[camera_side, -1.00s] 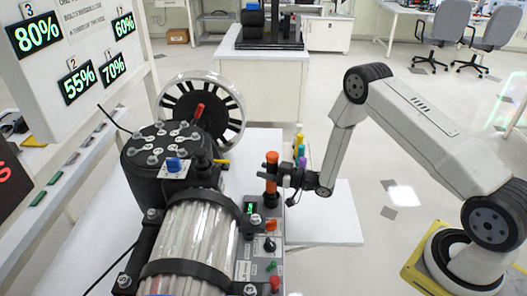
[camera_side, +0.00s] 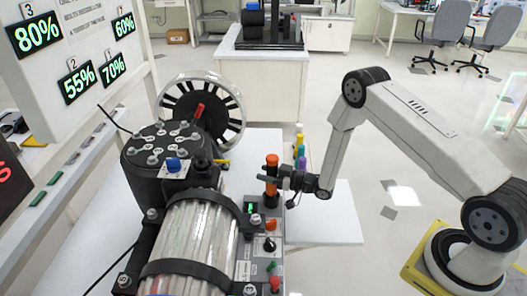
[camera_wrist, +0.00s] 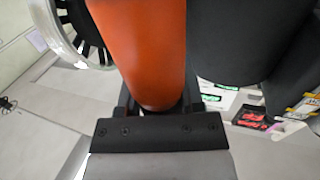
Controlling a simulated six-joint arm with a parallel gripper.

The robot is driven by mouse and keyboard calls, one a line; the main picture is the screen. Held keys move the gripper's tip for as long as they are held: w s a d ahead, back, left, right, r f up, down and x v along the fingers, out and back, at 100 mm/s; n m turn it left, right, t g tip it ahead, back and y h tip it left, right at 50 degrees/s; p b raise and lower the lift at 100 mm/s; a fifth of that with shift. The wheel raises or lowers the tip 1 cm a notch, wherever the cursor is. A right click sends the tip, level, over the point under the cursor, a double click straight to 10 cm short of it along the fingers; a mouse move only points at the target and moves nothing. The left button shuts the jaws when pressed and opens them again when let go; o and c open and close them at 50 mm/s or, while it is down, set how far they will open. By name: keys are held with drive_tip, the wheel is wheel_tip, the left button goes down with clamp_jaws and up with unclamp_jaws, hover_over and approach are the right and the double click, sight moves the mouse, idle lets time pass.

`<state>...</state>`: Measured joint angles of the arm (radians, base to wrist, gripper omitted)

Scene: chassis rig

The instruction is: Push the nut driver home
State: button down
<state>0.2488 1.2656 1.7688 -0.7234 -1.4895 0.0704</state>
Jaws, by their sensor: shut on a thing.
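The nut driver (camera_side: 271,162) has an orange handle and stands upright at the right side of the rig. My gripper (camera_side: 275,179) is shut around it from the right, below the top of the handle. In the wrist view the orange handle of the nut driver (camera_wrist: 150,50) fills the middle, between the jaws of my gripper (camera_wrist: 157,104).
The control panel (camera_side: 246,250) with knobs lies below my gripper. The motor-like black housing (camera_side: 160,190) and spoked wheel (camera_side: 205,110) stand to the left. Yellow, green and purple handles (camera_side: 299,148) stand just behind. A white table (camera_side: 335,215) has free room at right.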

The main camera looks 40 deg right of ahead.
drive_tip(key=shift+f, duration=0.3)
idle(0.5)
drive_tip(key=shift+c, duration=0.7)
unclamp_jaws()
drive_tip(key=v, duration=0.8)
drive_tip(key=shift+w, duration=0.1)
